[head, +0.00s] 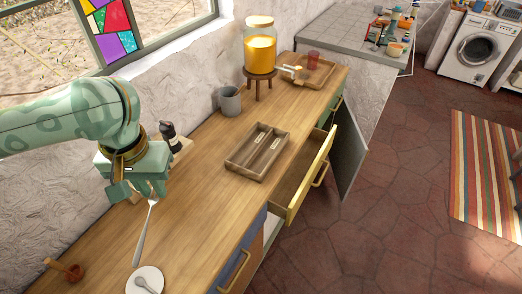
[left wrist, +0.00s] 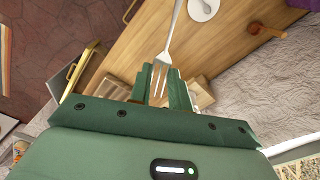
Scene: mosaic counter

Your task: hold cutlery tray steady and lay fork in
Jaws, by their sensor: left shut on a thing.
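My left gripper (head: 151,190) is over the wall side of the counter, left of the tray, shut on a silver fork (head: 145,230). In the left wrist view the fork (left wrist: 168,42) is held near its tines between the green fingers (left wrist: 166,90), its handle pointing away. The wooden cutlery tray (head: 230,161) sits on the counter in the head view, with long compartments and two pale labels; no cutlery shows in it. The gripper is apart from the tray. My right gripper is not in view.
A yellow-fronted drawer (head: 314,176) stands open beside the tray. A grey mug (head: 229,100), a drink dispenser (head: 260,47) on a stand and a dark mill (head: 169,132) stand near the wall. Counter between fork and tray is clear.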

